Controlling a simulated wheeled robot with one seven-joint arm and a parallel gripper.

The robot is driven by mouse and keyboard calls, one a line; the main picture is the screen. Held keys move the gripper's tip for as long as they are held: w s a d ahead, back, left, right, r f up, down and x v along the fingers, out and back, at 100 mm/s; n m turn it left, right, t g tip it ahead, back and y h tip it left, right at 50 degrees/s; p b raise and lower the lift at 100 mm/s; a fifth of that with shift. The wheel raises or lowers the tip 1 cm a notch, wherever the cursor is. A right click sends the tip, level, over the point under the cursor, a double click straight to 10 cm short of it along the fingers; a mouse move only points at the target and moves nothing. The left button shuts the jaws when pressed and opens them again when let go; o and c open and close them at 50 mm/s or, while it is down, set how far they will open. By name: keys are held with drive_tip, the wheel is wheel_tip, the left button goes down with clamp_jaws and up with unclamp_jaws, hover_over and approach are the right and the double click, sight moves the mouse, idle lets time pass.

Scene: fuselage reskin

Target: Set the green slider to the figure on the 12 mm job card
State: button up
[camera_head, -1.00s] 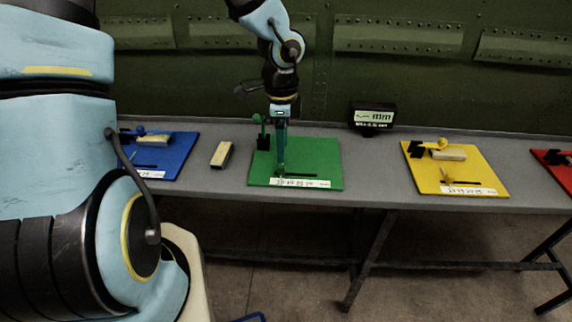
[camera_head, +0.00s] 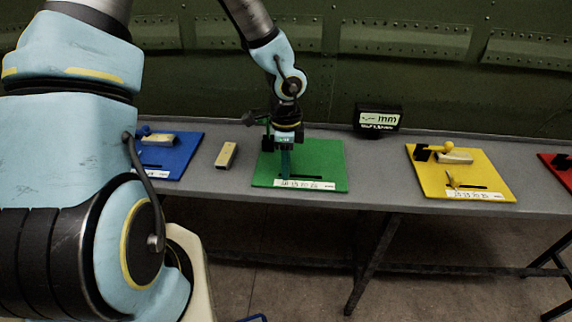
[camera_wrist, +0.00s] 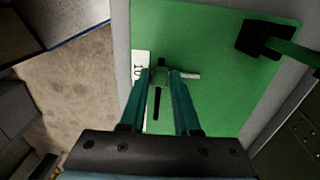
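The green board (camera_head: 325,160) lies on the bench. A white strip with printed figures (camera_head: 303,184) runs along its front edge, too small to read surely. A dark slot (camera_wrist: 157,105) shows in the board in the wrist view. In the head view my gripper (camera_head: 285,176) covers the slot's left part. I see no card readable as the 12 mm job card.
A tan block (camera_head: 227,155) lies on the bench left of the green board. A blue board (camera_head: 180,160) is farther left, a yellow board (camera_head: 485,180) right. A small black display (camera_head: 377,119) reading "mm" stands behind. A black clamp-like piece (camera_wrist: 262,38) rises at the green board's far side.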

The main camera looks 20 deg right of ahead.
clamp_jaws()
idle(1.0)
